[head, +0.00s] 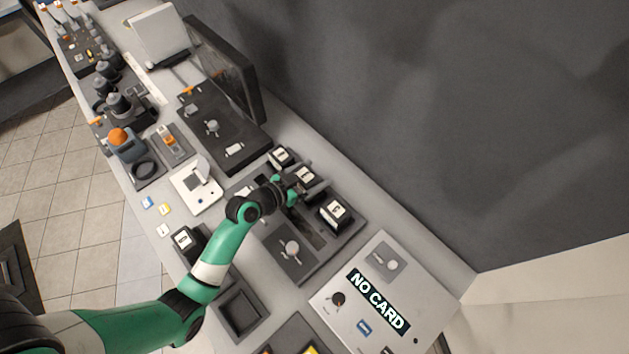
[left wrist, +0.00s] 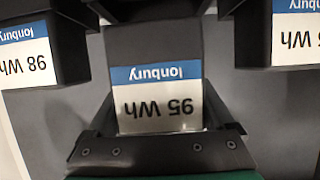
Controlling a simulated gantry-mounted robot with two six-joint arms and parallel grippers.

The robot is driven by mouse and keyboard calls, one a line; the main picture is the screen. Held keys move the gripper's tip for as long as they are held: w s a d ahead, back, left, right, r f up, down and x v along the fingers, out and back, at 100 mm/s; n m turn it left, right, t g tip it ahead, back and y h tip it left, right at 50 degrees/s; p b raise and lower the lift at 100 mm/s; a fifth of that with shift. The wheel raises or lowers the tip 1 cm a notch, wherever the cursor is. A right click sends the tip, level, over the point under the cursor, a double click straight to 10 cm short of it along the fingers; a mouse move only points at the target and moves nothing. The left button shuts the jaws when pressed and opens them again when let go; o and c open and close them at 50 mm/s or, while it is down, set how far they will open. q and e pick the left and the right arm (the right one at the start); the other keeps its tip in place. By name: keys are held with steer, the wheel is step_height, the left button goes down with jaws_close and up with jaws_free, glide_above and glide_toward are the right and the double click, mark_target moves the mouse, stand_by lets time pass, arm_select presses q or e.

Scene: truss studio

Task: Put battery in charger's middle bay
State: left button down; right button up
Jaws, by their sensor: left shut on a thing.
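The charger (head: 318,238) is a dark unit on the bench with a row of bays. My left gripper (head: 291,191) is at its middle bay, shut on a dark battery (head: 304,177). In the left wrist view this battery (left wrist: 158,95) has a white and blue label reading 95 Wh, and my left gripper (left wrist: 158,145) grips its near end. Its far end is at the dark bay structure; how deep it sits cannot be told. A battery labelled 98 Wh (left wrist: 30,50) stands to its left and another (left wrist: 290,35) to its right. My right gripper is not in view.
Another dark battery-like block (head: 184,239) stands at the bench's front edge, close to my left arm. An empty dark tray (head: 240,304) lies in front of the charger. A panel reading NO CARD (head: 378,300) is at the right. A dark wall rises behind.

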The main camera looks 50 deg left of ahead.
arm_select(q)
steer(key=shift+w+a+f, duration=0.1)
steer(key=shift+w, duration=0.15)
steer(key=shift+w+f+b, duration=0.15)
steer(key=shift+f+b, duration=0.5)
steer(key=shift+f, duration=1.1)
steer(key=shift+f, duration=0.15)
steer(key=shift+c, duration=0.9)
jaws_free()
steer(key=shift+f, duration=0.15)
steer(key=shift+o, duration=0.9)
steer(key=shift+r, duration=0.2)
